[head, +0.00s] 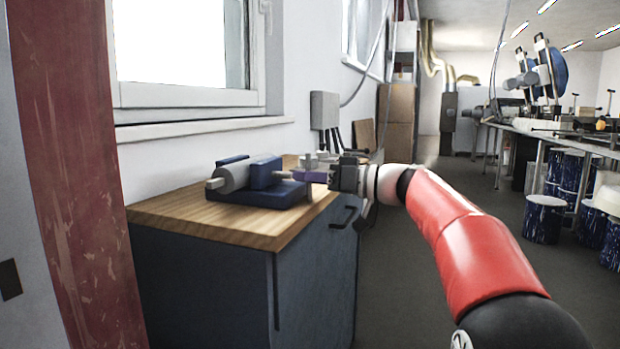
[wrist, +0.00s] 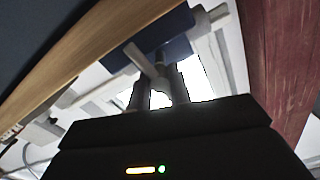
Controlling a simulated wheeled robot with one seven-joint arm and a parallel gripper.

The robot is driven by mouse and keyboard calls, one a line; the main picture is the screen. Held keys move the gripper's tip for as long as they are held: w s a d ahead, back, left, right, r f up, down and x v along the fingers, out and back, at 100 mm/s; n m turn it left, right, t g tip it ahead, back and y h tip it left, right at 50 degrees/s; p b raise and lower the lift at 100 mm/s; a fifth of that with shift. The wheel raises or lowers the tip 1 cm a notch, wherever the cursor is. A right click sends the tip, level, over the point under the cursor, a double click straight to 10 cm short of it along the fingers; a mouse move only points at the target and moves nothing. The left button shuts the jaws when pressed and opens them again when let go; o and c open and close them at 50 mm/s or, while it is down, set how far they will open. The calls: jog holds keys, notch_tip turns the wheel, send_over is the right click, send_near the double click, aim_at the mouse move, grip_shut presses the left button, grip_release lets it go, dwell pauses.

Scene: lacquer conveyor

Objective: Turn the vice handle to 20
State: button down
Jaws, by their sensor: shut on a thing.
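A blue and grey vice (head: 264,174) sits on the wooden top of a blue-grey cabinet in the head view. Its blue body also shows upside down in the wrist view (wrist: 174,32). My gripper (head: 316,174) reaches it from the right, level with the vice's right end. In the wrist view the grey bar of the vice handle (wrist: 148,66) runs at a slant down between my two dark fingers, and my gripper (wrist: 160,92) is shut on it. The fingers partly hide the held end. No scale or number is readable on the vice.
The wooden bench top (head: 185,212) is bare in front of the vice. A window (head: 185,95) and a wall box (head: 324,110) are behind it. A red post (head: 75,180) stands at left. Grey floor is open to the right, with blue drums (head: 545,220) beyond.

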jog(key=shift+f+m, duration=0.1)
jog(key=shift+m, duration=0.9)
jog(key=c, duration=1.1)
grip_release()
